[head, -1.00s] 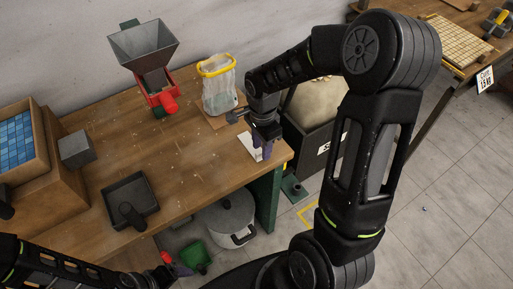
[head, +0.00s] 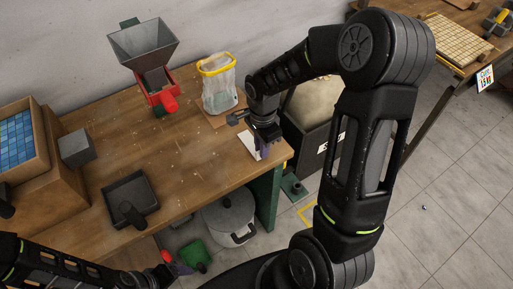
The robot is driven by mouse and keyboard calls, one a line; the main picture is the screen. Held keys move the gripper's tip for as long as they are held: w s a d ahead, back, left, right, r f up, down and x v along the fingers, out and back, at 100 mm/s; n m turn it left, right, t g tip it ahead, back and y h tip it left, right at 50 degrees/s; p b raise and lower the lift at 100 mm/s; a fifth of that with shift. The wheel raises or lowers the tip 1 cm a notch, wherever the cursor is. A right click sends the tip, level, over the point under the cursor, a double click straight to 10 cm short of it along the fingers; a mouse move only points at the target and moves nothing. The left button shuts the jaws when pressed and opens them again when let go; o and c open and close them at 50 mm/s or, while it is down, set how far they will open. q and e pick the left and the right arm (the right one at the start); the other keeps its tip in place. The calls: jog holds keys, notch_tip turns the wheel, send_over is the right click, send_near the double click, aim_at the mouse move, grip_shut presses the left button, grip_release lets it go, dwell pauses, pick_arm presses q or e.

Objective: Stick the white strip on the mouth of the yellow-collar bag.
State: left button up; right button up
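The yellow-collar bag (head: 217,88) is a clear bag standing upright on a small wooden board near the back right of the bench. Its yellow collar (head: 215,64) rings the open top. A white strip or card (head: 249,146) lies at the bench's right edge, partly hidden by my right gripper. My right gripper (head: 263,150) points down over it, in front of and to the right of the bag. Its fingers are too small and dark to show whether they are open. My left arm enters at the lower left; its gripper is low, near a red and purple shape (head: 172,262).
A red machine with a grey hopper (head: 143,45) stands left of the bag. A black tray (head: 130,198), a grey block (head: 77,148) and a crate of blue tiles (head: 40,150) are on the left. A dark bin (head: 310,145) stands right of the bench. The bench middle is clear.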

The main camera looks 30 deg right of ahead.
grip_shut()
dwell(0.8)
jog(key=shift+r, duration=0.1)
notch_tip(320, 180, up, 10)
jog(key=shift+b, duration=0.3)
dwell(0.4)
dwell(0.5)
jog(key=w+a+r+n, duration=0.3)
jog(key=w+a+n, duration=0.1)
jog(key=a+n, duration=0.2)
jog(key=w+a+r+n, duration=0.3)
jog(key=a+n, duration=0.3)
jog(key=n, duration=0.2)
jog(key=shift+w+a+r+n, duration=0.2)
jog(key=shift+w+r+n, duration=0.2)
jog(key=shift+r, duration=0.05)
